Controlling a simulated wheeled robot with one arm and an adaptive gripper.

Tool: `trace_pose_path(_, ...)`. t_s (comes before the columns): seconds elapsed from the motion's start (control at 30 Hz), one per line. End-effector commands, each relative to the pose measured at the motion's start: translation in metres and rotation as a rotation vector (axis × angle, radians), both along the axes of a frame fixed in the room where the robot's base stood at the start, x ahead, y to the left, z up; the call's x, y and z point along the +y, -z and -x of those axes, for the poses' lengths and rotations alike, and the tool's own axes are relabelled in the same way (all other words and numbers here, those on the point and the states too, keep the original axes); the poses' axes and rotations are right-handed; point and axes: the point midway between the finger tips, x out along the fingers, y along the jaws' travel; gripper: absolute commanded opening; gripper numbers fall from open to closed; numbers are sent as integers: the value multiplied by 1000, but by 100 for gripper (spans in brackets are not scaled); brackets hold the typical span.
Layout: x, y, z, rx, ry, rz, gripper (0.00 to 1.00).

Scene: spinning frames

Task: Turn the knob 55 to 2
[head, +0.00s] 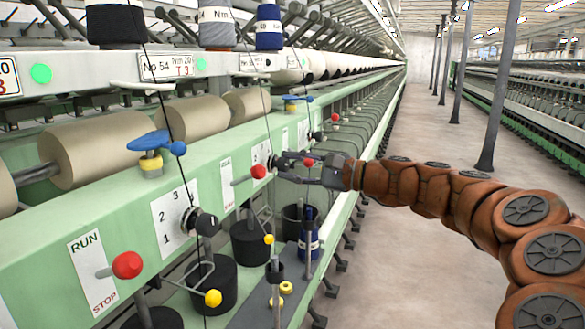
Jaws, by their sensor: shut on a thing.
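My gripper (284,166) reaches in from the right and is shut on a dark knob at the second station along the green machine front. Its fingers cover most of that knob, so its pointer cannot be read. The white dial plate (262,151) behind it shows partly, with small digits. A nearer black knob (204,222) sits on a larger dial plate (172,221) marked 1, 2, 3 and more; my gripper is apart from it. A sign reading No 54 (168,66) hangs above the nearer station; the sign further along (253,62) is too small to read surely.
Red-knobbed levers (127,265) and (259,171) stick out beside the RUN/STOP plates. A blue handle (150,141) sits on top of the rail. Black cans (213,284) and a blue spool (309,242) stand below. The aisle floor (420,240) at right is clear.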

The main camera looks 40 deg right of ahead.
Motion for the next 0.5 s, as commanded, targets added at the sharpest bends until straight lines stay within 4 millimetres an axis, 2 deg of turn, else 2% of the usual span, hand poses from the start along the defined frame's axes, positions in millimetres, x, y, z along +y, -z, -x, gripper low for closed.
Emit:
trace_pose_path(0.1,0,0,0,1,-1,-1,0)
trace_pose_path(0.13,0,1,0,2,-2,0,35)
trace_pose_path(0.37,0,0,0,1,-1,-1,59)
trace_pose_path(0.5,0,0,0,1,-1,-1,59)
